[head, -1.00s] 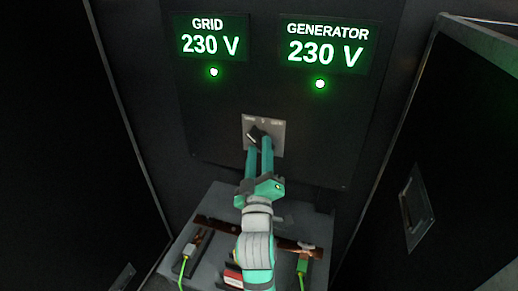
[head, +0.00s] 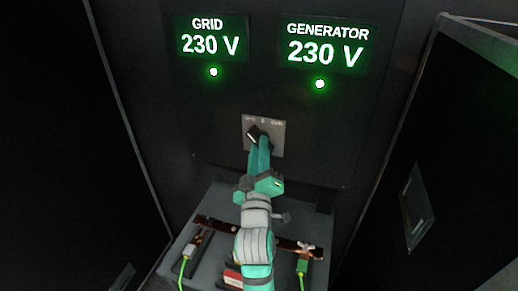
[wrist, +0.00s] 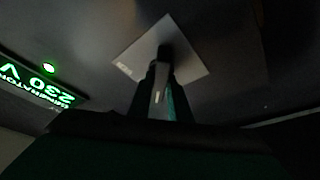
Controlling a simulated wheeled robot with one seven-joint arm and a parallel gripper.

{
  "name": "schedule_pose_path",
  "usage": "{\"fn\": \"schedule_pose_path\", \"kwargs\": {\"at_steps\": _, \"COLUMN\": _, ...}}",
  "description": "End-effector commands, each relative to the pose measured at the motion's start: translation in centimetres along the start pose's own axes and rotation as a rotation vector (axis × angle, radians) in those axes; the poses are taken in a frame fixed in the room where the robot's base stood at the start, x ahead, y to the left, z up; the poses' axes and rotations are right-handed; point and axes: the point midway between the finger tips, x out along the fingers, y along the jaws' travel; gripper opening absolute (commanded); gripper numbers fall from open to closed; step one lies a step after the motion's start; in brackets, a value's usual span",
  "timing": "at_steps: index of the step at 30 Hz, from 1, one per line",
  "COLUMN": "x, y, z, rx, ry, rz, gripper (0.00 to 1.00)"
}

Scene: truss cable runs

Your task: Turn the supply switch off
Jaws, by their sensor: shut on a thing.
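The supply switch is a black knob (head: 254,131) on a grey square plate (head: 276,139) on the dark panel. In the head view the knob tilts toward the upper left, toward the plate's left label. The plate's small lettering is too blurred to read fully. My gripper (head: 260,145) reaches up to the plate with its fingers close together, shut on the knob. In the wrist view the fingers (wrist: 163,85) meet the dark knob (wrist: 165,54) in front of the plate (wrist: 190,66). The fingers hide part of the knob.
Green displays read GRID 230 V (head: 210,38) and GENERATOR 230 V (head: 325,47), each above a lit green lamp. Below are a grey box with a copper bar (head: 214,224) and green cables (head: 302,267). Dark cabinet doors stand on both sides.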

Motion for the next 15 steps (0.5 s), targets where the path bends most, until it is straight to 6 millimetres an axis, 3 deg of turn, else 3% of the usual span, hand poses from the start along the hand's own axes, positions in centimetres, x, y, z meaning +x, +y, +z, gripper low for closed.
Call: {"fn": "schedule_pose_path", "kwargs": {"at_steps": 15, "x": 0.01, "y": -0.58, "z": -0.10, "rx": 0.340, "ry": -0.001, "rz": 0.136, "gripper": 0.00}}
